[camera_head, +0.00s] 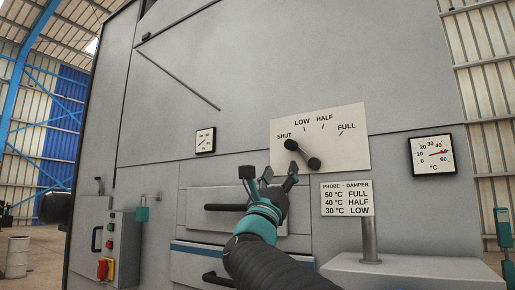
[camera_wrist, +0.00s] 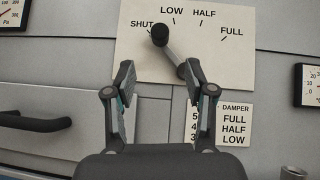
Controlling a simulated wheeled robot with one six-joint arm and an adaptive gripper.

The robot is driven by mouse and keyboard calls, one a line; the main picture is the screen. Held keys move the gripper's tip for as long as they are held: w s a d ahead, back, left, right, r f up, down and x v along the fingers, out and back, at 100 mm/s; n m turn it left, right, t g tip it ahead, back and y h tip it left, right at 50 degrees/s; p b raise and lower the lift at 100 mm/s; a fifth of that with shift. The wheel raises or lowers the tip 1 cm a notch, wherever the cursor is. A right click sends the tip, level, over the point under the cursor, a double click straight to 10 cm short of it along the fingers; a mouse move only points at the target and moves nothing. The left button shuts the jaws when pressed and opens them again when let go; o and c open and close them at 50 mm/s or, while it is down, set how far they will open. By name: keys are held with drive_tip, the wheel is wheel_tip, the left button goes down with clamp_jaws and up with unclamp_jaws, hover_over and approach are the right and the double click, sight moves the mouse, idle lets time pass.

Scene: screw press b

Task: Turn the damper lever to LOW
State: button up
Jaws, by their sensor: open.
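The damper lever (camera_head: 302,154) is a dark arm with a black knob on a pale dial plate (camera_head: 355,155) marked SHUT, LOW, HALF and FULL. Its knob points up-left at the SHUT mark. In the wrist view the lever (camera_wrist: 176,53) has its knob above the gap between my fingers, near SHUT, and its shaft runs down-right behind the right finger. My gripper (camera_head: 269,176) is open and empty, just below and left of the lever in the head view. In the wrist view my gripper (camera_wrist: 158,72) shows both fingers spread, with no visible contact with the lever.
A PROBE-DAMPER sign (camera_head: 347,199) gives 30 °C as LOW. A temperature gauge (camera_head: 433,155) reads about 50 °C. A small gauge (camera_head: 205,141) hangs left. A drawer handle (camera_head: 225,207) sticks out beside my gripper. A post (camera_head: 369,240) stands on a ledge at lower right.

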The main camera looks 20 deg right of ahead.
sight(291, 145)
drive_tip(key=p+x, duration=0.4)
drive_tip(key=x, duration=0.8)
clamp_jaws()
